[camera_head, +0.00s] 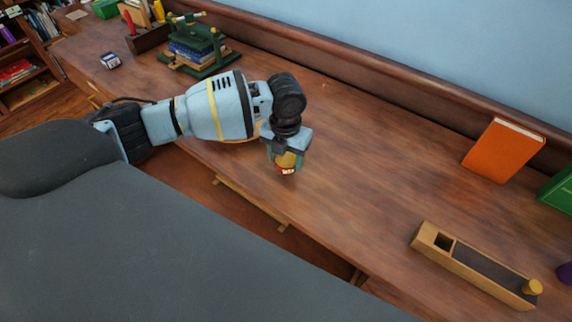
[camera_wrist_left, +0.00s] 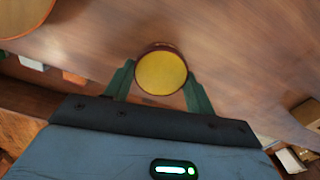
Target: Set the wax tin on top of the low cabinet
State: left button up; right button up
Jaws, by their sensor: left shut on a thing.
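The wax tin (camera_wrist_left: 161,73) is round with a yellow top and a dark red rim. It sits between the green fingers of my left gripper (camera_wrist_left: 160,82), which is shut on it. In the head view, part of the tin (camera_head: 287,161) shows at the tip of my left gripper (camera_head: 286,168), near the front edge of a long wooden top (camera_head: 350,150). I cannot tell whether the tin touches that top or hangs above it. I cannot tell for certain whether this top is the low cabinet's. My right gripper is not in view.
The top between my gripper and these is clear.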

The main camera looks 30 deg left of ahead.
aim_at(286, 159)
pick_arm(q)
jog(key=shift+w+f, duration=0.1)
jog(key=shift+f, duration=1.7)
jog(key=shift+f, duration=0.15)
jog(key=o, duration=1.1)
notch_tip(286, 159, up, 12)
jog(key=shift+r+p, duration=0.15)
jog(key=shift+p, duration=0.2)
